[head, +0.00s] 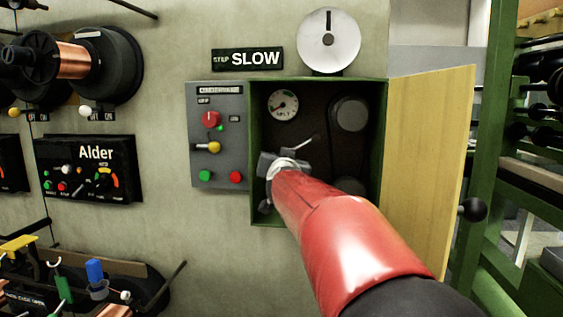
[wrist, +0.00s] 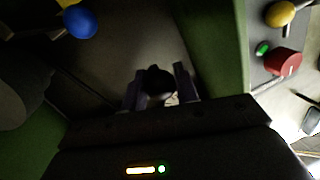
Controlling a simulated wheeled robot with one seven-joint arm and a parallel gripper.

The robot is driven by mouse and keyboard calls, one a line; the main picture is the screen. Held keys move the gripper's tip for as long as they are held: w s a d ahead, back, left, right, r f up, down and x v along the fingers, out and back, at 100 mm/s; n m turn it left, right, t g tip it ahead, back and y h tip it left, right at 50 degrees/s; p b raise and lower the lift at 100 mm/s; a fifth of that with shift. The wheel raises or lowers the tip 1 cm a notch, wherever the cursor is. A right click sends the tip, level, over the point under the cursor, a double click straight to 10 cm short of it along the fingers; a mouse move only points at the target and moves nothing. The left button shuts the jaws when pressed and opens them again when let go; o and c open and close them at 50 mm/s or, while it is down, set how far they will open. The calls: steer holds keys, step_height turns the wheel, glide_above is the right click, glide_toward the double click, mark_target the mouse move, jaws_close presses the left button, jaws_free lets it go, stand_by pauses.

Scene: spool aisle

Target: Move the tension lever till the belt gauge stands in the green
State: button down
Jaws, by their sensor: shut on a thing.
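The belt gauge (head: 283,104) is a small round white dial at the upper left inside the open green cabinet (head: 318,80). It has a red mark near its hub; the needle's exact reading and any green band are too small to tell. My gripper (head: 268,163) is inside the cabinet, below the gauge. In the wrist view its fingers (wrist: 159,88) are shut on a dark round knob (wrist: 157,78), which appears to be the tension lever's end. In the head view my red forearm and gripper hide most of the lever.
The yellow door (head: 425,165) is swung open to the right. A grey panel (head: 217,150) with a red knob, yellow knob and buttons adjoins the cabinet's left side. A dark pulley (head: 350,113) with a belt is inside at right. A blue ball (wrist: 80,24) shows in the wrist view.

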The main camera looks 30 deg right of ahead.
steer(key=shift+w+a+r+m+t, duration=0.15)
steer(key=shift+w+a+r+m, duration=0.1)
steer(key=shift+r+m, duration=0.55)
steer(key=shift+w+a+r+m+t, duration=0.15)
steer(key=shift+a+r+m, duration=0.1)
steer(key=shift+r+m, duration=0.5)
steer(key=m, duration=0.1)
steer(key=r+m+p, duration=0.1)
steer(key=shift+a+r+m+h, duration=0.15)
steer(key=shift+r+m+h, duration=0.05)
steer(key=shift+m+h, duration=0.2)
steer(key=shift+r+m, duration=0.9)
steer(key=shift+m, duration=0.25)
steer(key=c, duration=1.1)
jaws_free()
steer(key=v, duration=0.7)
steer(key=shift+s+a+f, duration=0.15)
steer(key=shift+s+f, duration=0.05)
steer(key=shift+s, duration=0.15)
